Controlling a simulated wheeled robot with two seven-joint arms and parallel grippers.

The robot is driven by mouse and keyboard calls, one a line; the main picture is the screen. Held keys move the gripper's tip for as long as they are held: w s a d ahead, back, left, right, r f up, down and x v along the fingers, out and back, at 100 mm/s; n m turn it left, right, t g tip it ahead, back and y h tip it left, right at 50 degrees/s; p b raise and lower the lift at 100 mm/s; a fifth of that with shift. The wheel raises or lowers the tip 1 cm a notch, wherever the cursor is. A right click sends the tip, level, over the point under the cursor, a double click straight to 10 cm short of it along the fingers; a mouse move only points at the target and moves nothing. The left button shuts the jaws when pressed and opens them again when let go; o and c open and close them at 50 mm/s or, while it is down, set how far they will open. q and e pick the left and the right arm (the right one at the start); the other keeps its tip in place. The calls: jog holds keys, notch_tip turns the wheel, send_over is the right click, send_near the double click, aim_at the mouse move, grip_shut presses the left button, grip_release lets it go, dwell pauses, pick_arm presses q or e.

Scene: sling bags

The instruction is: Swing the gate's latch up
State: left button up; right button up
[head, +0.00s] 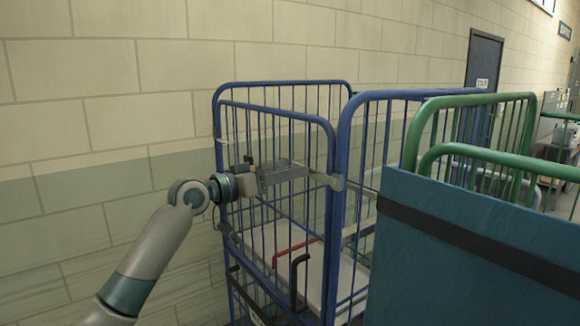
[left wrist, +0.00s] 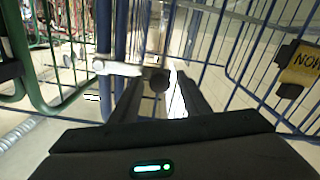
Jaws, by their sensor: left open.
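The gate (head: 277,215) is the blue barred front of a tall blue cage trolley. The latch (head: 322,179) is a pale grey bar lying about level across the gate's upper part, near the right post. In the left wrist view the latch (left wrist: 116,68) runs from the blue posts towards a dark round knob (left wrist: 158,80). My left gripper (head: 262,176) is at the gate's front, beside the latch. In the left wrist view my gripper (left wrist: 160,95) has its fingers apart, with the knob appearing between their tips. I cannot tell whether they touch. My right gripper is out of view.
A red handle (head: 294,246) and a black hooked handle (head: 294,275) are lower on the trolley. A green-framed cage (head: 470,98) and a large teal panel with a black strap (head: 470,262) stand close on the right.

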pick_arm(q)
jog(key=shift+w+d, duration=0.2)
jog(key=shift+d, duration=0.1)
grip_shut()
